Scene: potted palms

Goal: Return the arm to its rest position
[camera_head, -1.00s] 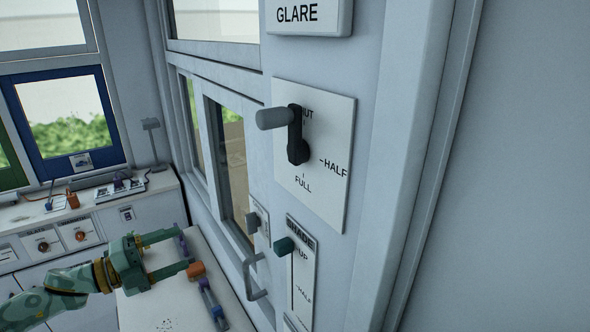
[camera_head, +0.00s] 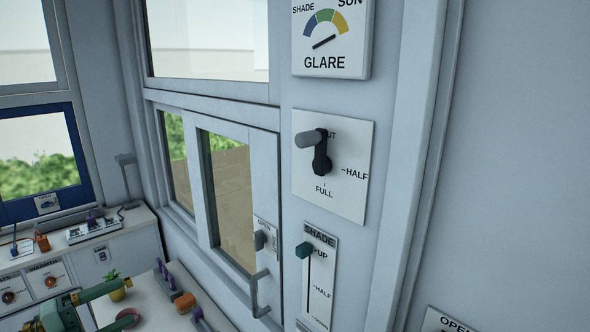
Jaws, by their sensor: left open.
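My left gripper (camera_head: 122,303) is at the lower left, over the white counter (camera_head: 150,296). Its two green fingers are apart, pointing right, with nothing seen held between them. A small green plant in a yellow pot (camera_head: 117,294) shows beside the upper finger. I cannot tell if they touch. A reddish round thing (camera_head: 128,317) shows by the lower finger, partly hidden. My right gripper is not in view.
On the wall, a lever panel (camera_head: 343,200) has its handle up near OUT. The SHADE slider (camera_head: 306,250) is at UP. A glare dial (camera_head: 325,40) sits above. A window handle (camera_head: 258,293) juts out right of the counter. The blue-framed window (camera_head: 83,165) is at left.

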